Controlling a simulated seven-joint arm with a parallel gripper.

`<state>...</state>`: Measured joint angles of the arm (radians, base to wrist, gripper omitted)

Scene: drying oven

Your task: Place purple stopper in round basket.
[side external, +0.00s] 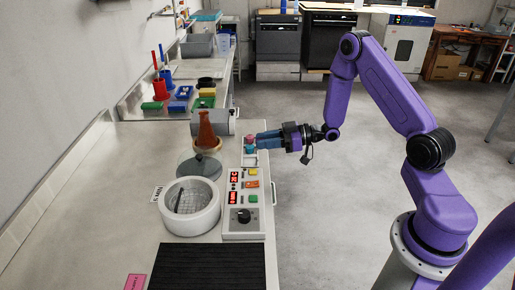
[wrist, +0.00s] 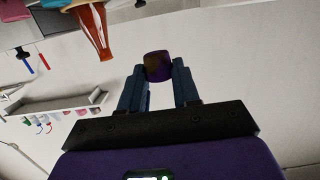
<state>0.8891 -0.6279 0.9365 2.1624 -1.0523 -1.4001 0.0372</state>
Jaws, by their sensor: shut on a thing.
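A dark purple stopper (wrist: 158,66) sits between the two blue fingers of my gripper (wrist: 160,78) in the wrist view. The fingers press on it from both sides, and it is clear of any surface in that view. In the side external view my gripper (side external: 259,141) is at the right edge of the bench, beside a small pale holder with pink and teal pieces. The held stopper is hard to make out there. A white round vessel (side external: 173,222) with a mesh-like round basket (side external: 192,199) inside stands on the bench, left of and nearer than my gripper. A dark rod leans in it.
A control panel (side external: 244,212) with knob and red displays stands right of the vessel. A brown flask (side external: 207,132) and a clear round lid (side external: 199,165) lie behind it. A black mat (side external: 206,268) is in front. The left bench is clear.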

